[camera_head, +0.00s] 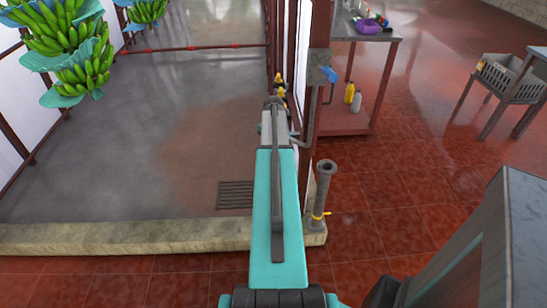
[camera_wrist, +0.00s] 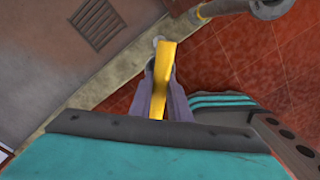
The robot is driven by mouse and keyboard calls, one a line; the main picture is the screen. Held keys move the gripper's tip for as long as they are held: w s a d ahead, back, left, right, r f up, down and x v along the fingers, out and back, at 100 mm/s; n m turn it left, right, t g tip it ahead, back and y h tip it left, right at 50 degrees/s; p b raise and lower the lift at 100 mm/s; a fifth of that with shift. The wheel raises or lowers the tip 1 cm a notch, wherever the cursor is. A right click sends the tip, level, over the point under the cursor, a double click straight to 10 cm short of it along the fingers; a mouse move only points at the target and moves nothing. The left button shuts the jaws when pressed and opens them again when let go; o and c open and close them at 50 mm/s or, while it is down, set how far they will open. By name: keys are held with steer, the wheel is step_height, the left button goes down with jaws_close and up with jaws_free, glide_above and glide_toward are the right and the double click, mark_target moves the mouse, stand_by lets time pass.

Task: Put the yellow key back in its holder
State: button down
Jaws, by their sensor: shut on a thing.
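The yellow key (camera_wrist: 164,70) is a long yellow piece held between the grey fingers of my gripper (camera_wrist: 162,68) in the wrist view. Its far end is beside a small pale round end, and its lower part runs back between the fingers. In the head view my arm reaches forward, with my gripper (camera_head: 273,104) near the red post; its fingers are too small to make out. Several small yellow pieces (camera_head: 281,92) show there by the post; I cannot tell whether one is the held key. I cannot identify the holder for certain.
A grey standpipe (camera_head: 323,190) with a yellow handle stands right of my arm by the concrete curb (camera_head: 130,237). A red post (camera_head: 313,110) carries a blue item (camera_head: 329,74). Banana bunches (camera_head: 70,45) hang at left. A metal table (camera_head: 365,25) stands behind.

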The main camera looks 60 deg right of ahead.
stand_by(0.3)
steer(key=c, duration=1.2)
jaws_free()
steer(key=shift+r+p, duration=2.6)
steer(key=shift+r, duration=1.6)
steer(key=shift+w, duration=0.1)
